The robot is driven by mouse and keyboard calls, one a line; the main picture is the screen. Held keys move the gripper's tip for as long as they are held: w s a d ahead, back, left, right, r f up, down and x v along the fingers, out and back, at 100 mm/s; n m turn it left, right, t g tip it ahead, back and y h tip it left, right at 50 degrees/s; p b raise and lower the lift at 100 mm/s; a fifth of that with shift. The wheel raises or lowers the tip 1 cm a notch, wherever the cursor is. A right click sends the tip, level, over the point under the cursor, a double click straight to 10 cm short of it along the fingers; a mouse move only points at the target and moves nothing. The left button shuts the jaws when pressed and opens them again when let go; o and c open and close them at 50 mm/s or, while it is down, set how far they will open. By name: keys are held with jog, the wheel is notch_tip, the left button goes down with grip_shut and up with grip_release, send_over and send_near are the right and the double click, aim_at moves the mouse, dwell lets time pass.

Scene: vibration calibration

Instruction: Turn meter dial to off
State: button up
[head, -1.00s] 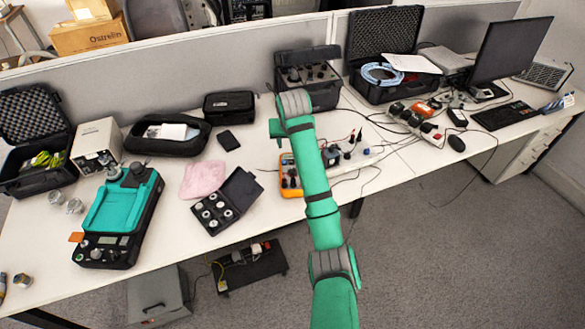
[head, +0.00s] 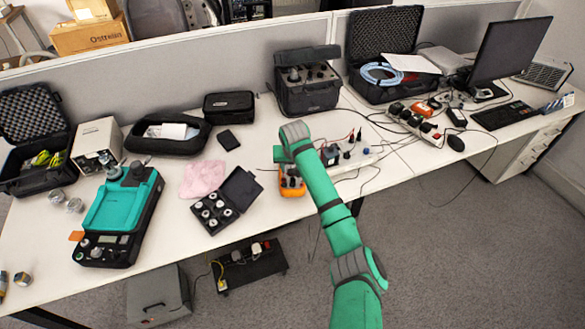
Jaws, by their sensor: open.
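The meter (head: 291,187) is a small orange handheld unit with a dark face, lying near the front edge of the white table. My green and grey arm (head: 325,192) reaches up from the lower right and bends just beyond the meter. The bent end of the arm (head: 280,154) hangs right above the meter's far part and covers it. The arm also hides the meter's right side. My gripper's fingers do not show; they are hidden behind the arm. The dial's setting is too small to read, and contact with the meter cannot be told.
A black case with round weights (head: 226,201) lies open left of the meter. A pink cloth (head: 202,178) is beyond it. A black instrument case (head: 308,92) stands behind the arm. Leads and a power strip (head: 416,124) lie to the right. Bare table shows around (head: 262,150).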

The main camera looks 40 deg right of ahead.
aim_at(292, 171)
jog(key=shift+x, duration=1.05)
jog(key=shift+w, duration=0.3)
